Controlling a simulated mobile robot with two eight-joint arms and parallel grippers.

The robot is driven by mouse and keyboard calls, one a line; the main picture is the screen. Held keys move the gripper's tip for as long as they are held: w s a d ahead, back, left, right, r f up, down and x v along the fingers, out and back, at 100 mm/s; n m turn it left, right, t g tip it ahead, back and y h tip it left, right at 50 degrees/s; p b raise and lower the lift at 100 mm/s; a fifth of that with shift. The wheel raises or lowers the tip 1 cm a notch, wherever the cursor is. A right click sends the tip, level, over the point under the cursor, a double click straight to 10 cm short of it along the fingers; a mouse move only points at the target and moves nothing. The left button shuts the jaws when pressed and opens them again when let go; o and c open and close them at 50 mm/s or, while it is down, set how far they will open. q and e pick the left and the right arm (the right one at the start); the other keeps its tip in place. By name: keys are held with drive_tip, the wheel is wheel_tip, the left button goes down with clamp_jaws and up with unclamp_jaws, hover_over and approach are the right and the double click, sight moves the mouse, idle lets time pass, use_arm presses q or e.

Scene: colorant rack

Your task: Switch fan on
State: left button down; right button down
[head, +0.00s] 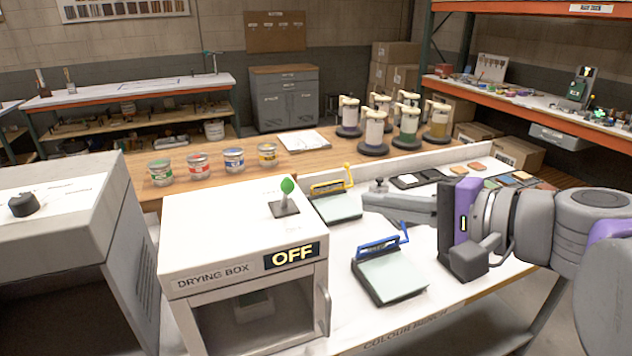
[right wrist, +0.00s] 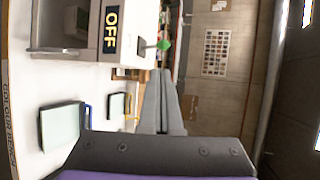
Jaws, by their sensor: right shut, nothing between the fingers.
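The white drying box (head: 232,240) stands on the bench in the head view, with a sign (head: 292,256) reading OFF on its front. A lever switch with a green knob (head: 287,186) stands on a dark plate on top of the box. The same green knob shows in the right wrist view (right wrist: 163,45), just beyond the fingertips. My right gripper (head: 370,199) comes in from the right and points left toward the switch. Its fingers (right wrist: 165,75) are shut and empty, apart from the knob. My left gripper is not in view.
A yellow-framed plate device (head: 336,205) and a blue-framed one (head: 390,278) lie on the bench beside the box. Several paint cans (head: 197,166) and dispensers (head: 374,132) stand behind. A grey-white machine (head: 75,225) stands at the left. The box's door handle (head: 324,308) juts forward.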

sight(292, 186)
drive_tip(key=shift+s+r, duration=0.1)
drive_tip(key=shift+r, duration=0.2)
drive_tip(key=shift+a, duration=0.1)
drive_tip(key=x, duration=1.4)
drive_tip(key=shift+r, duration=0.1)
